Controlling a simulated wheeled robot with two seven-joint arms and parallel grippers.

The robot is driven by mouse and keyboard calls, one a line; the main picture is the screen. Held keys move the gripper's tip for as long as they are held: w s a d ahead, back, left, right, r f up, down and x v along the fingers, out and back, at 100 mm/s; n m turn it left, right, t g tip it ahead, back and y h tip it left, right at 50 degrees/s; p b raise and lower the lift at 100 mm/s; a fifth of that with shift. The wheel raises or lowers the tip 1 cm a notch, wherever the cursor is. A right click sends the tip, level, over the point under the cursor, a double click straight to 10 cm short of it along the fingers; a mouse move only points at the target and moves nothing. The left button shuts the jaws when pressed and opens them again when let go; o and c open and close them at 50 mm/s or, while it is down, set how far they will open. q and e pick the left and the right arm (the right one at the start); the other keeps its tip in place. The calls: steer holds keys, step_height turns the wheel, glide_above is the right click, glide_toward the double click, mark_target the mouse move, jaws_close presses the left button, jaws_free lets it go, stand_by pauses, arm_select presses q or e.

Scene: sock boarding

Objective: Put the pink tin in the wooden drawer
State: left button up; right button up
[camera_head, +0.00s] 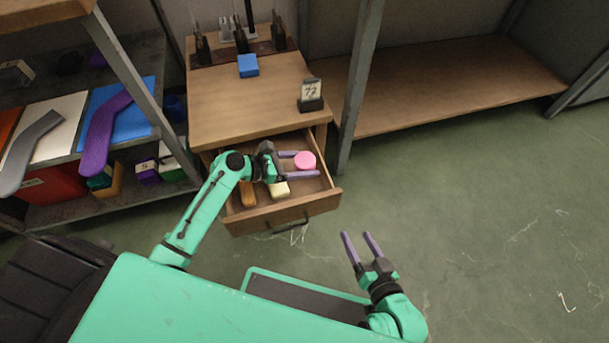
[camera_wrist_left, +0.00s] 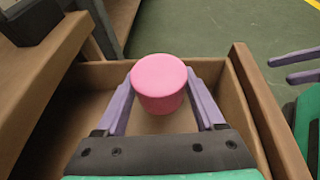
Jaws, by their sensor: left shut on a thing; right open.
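The pink tin (camera_head: 305,160) is a short round cylinder. My left gripper (camera_head: 304,164) is shut on it, with one finger on each side; the tin also shows between the fingertips in the left wrist view (camera_wrist_left: 159,82). The wooden drawer (camera_head: 290,212) is pulled open from the cabinet, and the tin is held over its right part. In the wrist view the drawer's walls (camera_wrist_left: 262,105) surround the gripper. I cannot tell whether the tin touches the drawer floor. My right gripper (camera_head: 360,247) is open and empty, over the floor in front of the drawer.
A cream block (camera_head: 279,190) and an orange-brown block (camera_head: 248,194) lie in the drawer's left part. A metal shelf post (camera_head: 358,90) stands right of the cabinet.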

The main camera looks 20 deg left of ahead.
arm_select(q)
step_height(320, 180, down, 4)
steer(key=shift+r+b, duration=0.25)
steer(key=shift+b, duration=0.55)
steer(key=shift+r, duration=0.2)
steer(key=shift+f, duration=0.55)
arm_select(e)
steer(key=shift+w+f+t, duration=0.25)
steer(key=shift+f+t, duration=0.05)
steer(key=shift+f, duration=0.6)
arm_select(q)
steer(key=o, duration=1.4)
steer(key=shift+s+f, duration=0.15)
arm_select(e)
steer(key=shift+r, duration=0.1)
arm_select(q)
steer(key=shift+r, duration=0.25)
steer(key=p+v, duration=0.2)
steer(key=v, duration=0.3)
steer(key=r+p+v, duration=0.1)
steer(key=p+v, duration=0.2)
steer(key=v, duration=0.3)
steer(key=shift+s+a+r, duration=0.1)
steer(key=shift+a+r, duration=0.05)
steer(key=shift+a, duration=0.2)
arm_select(e)
steer(key=shift+g, duration=0.6)
steer(key=r, duration=0.4)
steer(key=shift+s+r, duration=0.25)
steer(key=shift+r, duration=0.1)
